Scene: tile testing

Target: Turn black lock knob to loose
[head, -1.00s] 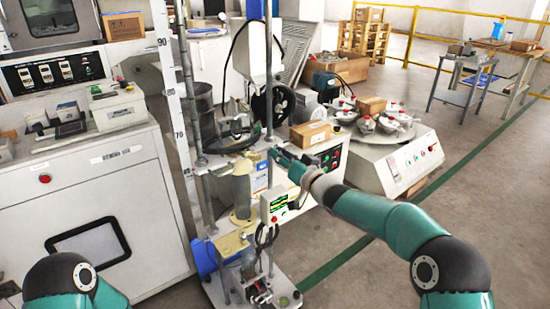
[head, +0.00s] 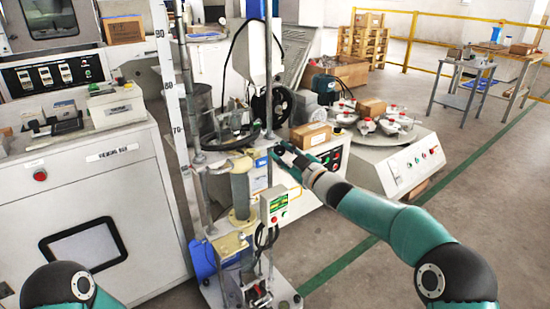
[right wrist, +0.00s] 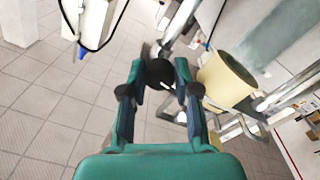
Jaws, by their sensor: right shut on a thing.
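The black lock knob (right wrist: 160,73) is a round dark knob on the test rig. In the right wrist view it sits between the two teal fingers of my right gripper (right wrist: 159,77), which is shut on it. My left gripper is out of view; only a part of my left arm shows at the lower left.
The rig (head: 236,240) carries a grey cylinder and a small control box (head: 274,204) with a green display just below my right gripper. A cardboard box (head: 311,135) stands behind my right wrist. A white cabinet (head: 110,190) is at left. Open floor lies at right.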

